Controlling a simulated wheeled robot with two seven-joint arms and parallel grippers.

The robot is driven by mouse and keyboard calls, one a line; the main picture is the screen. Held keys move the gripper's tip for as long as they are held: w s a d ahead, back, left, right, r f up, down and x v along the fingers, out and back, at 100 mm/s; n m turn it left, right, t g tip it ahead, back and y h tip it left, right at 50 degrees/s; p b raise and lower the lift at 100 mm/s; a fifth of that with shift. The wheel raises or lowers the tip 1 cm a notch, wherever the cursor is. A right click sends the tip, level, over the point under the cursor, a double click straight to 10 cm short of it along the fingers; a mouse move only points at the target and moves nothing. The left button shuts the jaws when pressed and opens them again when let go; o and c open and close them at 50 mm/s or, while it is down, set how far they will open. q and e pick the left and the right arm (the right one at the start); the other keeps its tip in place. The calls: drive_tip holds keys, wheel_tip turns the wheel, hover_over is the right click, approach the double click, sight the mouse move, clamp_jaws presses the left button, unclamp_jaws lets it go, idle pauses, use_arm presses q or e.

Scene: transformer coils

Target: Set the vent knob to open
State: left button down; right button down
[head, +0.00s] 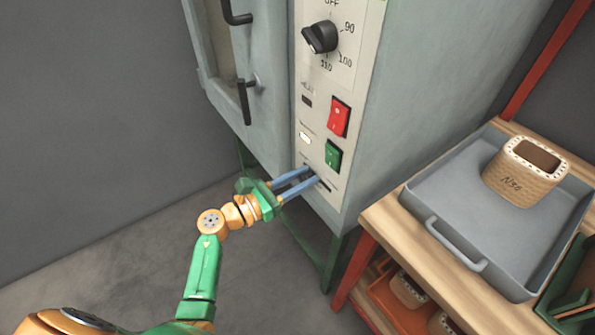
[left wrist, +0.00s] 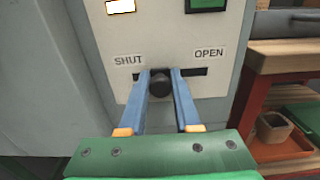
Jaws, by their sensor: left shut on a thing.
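The vent knob (left wrist: 159,85) is a round black knob on a dark horizontal slot (left wrist: 200,71) low on the oven's control panel. The label SHUT (left wrist: 129,61) is above the slot's left end and OPEN (left wrist: 209,53) above its right end. The knob is a little left of the slot's middle, nearer SHUT. My left gripper (left wrist: 159,77) has its two blue fingers on either side of the knob, shut on it. The left gripper also shows in the head view (head: 312,176), at the panel's bottom, where the knob cannot be made out. My right gripper is not in view.
Above the slot are a green switch (head: 333,156), a red switch (head: 339,117) and a black dial (head: 321,37). Right of the oven, a wooden-topped bench (head: 400,240) holds a grey tray (head: 425,203) with a coil (head: 505,187) in it. Open floor lies left.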

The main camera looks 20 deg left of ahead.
use_arm(q)
drive_tip(key=s+d, duration=0.2)
drive_tip(key=d, duration=0.1)
drive_tip(key=shift+s+d+p, duration=0.3)
drive_tip(key=shift+s+p, duration=0.05)
drive_tip(key=shift+s, duration=0.05)
drive_tip(key=shift+f, duration=0.1)
drive_tip(key=c, duration=0.8)
unclamp_jaws()
drive_tip(key=shift+o, duration=0.8)
drive_tip(key=shift+d, duration=0.15)
drive_tip(key=b, duration=0.1)
approach(328, 186)
drive_tip(key=shift+s, duration=0.2)
